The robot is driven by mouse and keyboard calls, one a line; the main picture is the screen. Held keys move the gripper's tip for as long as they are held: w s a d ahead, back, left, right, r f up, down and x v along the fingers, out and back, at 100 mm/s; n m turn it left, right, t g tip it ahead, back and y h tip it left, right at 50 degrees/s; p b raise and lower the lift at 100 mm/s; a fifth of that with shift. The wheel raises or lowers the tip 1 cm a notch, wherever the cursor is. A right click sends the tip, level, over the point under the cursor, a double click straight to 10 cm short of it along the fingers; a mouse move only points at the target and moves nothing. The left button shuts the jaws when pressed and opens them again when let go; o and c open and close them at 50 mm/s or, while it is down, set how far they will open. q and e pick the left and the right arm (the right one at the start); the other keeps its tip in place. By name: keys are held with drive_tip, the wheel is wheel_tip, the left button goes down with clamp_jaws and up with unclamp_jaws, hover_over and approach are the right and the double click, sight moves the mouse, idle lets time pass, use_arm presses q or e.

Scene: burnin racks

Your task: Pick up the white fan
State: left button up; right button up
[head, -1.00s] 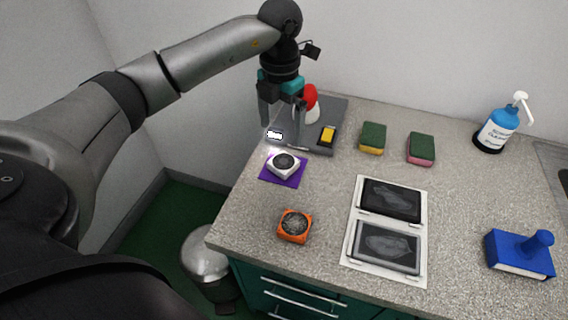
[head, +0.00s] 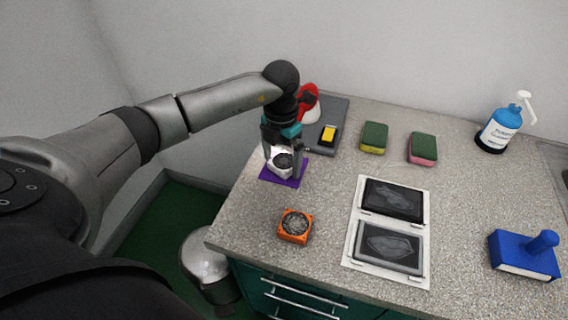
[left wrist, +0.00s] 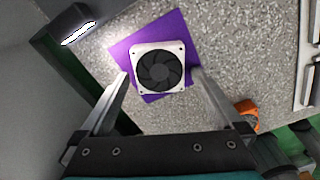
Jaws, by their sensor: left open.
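The white fan (head: 282,164) has a white square frame and a dark round rotor. It lies on a purple mat (head: 291,181) near the left edge of the counter. My left gripper (head: 283,158) is above the fan with its fingers pointing down and spread to either side. The left wrist view shows the fan (left wrist: 160,68) on the purple mat (left wrist: 120,52), between and just beyond the open fingers (left wrist: 160,82). Whether the fingers touch the fan I cannot tell. My right gripper is not in view.
An orange fan (head: 296,226) lies in front of the mat. A grey platform (head: 335,113) with a yellow-topped block (head: 328,134) and a red-and-white object (head: 309,104) is behind. Two sponges (head: 374,138), a white tray (head: 352,244), a blue stamp-like tool (head: 524,256) and a pump bottle (head: 499,130) are to the right.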

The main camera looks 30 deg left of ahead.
use_arm(q)
drive_tip(key=shift+r, duration=0.1)
drive_tip(key=c, duration=1.4)
